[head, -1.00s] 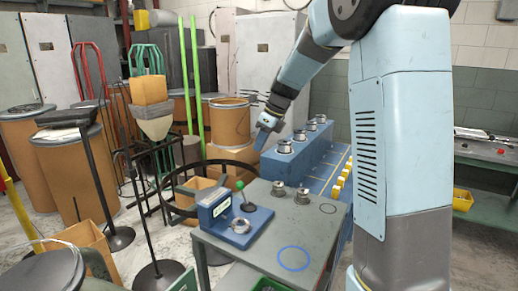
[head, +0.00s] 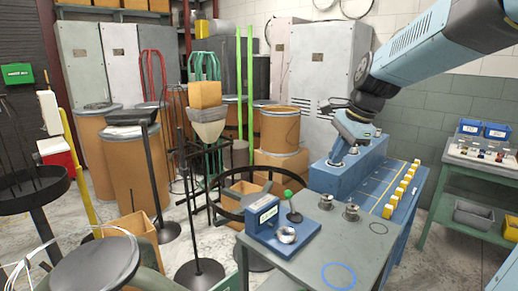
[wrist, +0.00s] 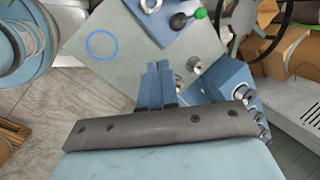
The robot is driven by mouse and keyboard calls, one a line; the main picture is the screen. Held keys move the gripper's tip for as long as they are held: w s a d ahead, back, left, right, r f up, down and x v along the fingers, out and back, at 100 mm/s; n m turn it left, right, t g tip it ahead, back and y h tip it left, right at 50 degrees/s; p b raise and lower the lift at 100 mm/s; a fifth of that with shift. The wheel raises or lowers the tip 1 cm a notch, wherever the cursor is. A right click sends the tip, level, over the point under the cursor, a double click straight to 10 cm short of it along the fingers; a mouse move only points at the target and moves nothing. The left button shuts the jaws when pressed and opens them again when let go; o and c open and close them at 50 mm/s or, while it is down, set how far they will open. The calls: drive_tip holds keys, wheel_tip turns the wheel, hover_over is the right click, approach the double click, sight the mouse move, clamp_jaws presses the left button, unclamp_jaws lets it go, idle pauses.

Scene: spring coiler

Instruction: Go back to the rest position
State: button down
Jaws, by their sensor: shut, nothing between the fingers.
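My gripper (head: 338,157) is shut and empty. In the wrist view the fingers (wrist: 160,82) lie close together above the grey table top (wrist: 130,50). A blue coiler device (head: 275,232) with a green-knobbed lever (head: 288,194) stands on that table. Two metal spools (head: 326,202) stand beside it. A blue ring outline (head: 338,275) marks the table's front.
Yellow blocks (head: 401,190) line the right of the blue bench. A black ring stand (head: 231,205) is left of the table. Large brown drums (head: 135,170) stand behind. A green side table (head: 475,165) with blue bins is at the right.

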drive_tip(key=s+d+f+n+t+h, duration=0.1)
drive_tip(key=s+n, duration=0.6)
drive_tip(key=s, duration=0.2)
drive_tip(key=s+d+n+t+h, duration=0.1)
drive_tip(key=s+d+n, duration=0.1)
drive_tip(key=s+n, duration=0.5)
drive_tip(key=s, duration=0.3)
drive_tip(key=shift+d+f+h, duration=0.2)
drive_tip(key=shift+f+h, duration=0.15)
drive_tip(key=shift+h, duration=0.05)
